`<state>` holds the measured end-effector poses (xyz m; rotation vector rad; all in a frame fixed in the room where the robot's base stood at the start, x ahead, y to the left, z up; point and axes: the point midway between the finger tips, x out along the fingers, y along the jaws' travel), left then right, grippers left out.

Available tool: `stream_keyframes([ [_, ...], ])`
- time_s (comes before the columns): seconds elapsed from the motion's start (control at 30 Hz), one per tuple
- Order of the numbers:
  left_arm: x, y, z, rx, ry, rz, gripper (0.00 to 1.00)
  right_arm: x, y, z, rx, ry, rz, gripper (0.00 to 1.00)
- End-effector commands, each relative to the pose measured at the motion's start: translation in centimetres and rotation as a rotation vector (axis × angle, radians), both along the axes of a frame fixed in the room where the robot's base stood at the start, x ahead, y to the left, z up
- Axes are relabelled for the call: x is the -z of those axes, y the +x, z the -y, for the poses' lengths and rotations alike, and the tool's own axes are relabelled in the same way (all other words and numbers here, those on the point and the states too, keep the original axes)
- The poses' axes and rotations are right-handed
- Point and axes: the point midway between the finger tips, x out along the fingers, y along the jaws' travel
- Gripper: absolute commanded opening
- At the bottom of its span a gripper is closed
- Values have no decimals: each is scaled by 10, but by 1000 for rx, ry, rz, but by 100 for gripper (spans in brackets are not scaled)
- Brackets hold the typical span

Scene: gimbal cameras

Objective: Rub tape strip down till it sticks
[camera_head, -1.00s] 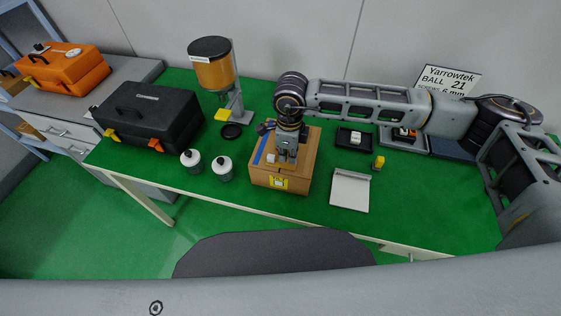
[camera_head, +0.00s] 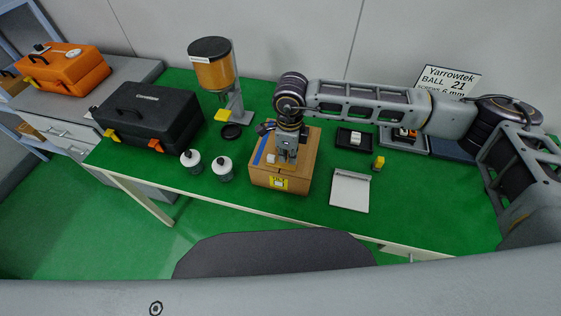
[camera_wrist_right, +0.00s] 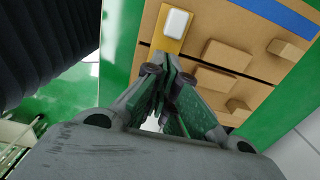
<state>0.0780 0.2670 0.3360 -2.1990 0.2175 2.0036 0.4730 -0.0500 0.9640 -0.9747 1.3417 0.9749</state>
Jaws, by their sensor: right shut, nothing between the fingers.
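A brown box (camera_head: 305,160) stands on the green bench, with a blue strip (camera_head: 261,150) along the left of its top. I cannot tell which is the tape strip. My right gripper (camera_head: 287,158) points down over the box top, shut and empty. In the wrist view its fingertips (camera_wrist_right: 167,66) are by the yellow band, below the white block; contact is unclear. My left gripper is out of view.
A dispenser (camera_head: 213,73) is behind. A white plate (camera_head: 350,191), a small yellow item (camera_head: 378,163) and a black tray (camera_head: 354,140) lie to the right.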

Motion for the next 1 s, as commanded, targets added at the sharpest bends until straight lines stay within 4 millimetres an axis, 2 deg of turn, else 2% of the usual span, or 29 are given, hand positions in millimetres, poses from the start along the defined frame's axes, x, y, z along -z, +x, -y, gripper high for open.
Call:
stream_keyframes([
  [1.0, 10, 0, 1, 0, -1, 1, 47, 11, 0, 0, 0, 0, 0, 0],
])
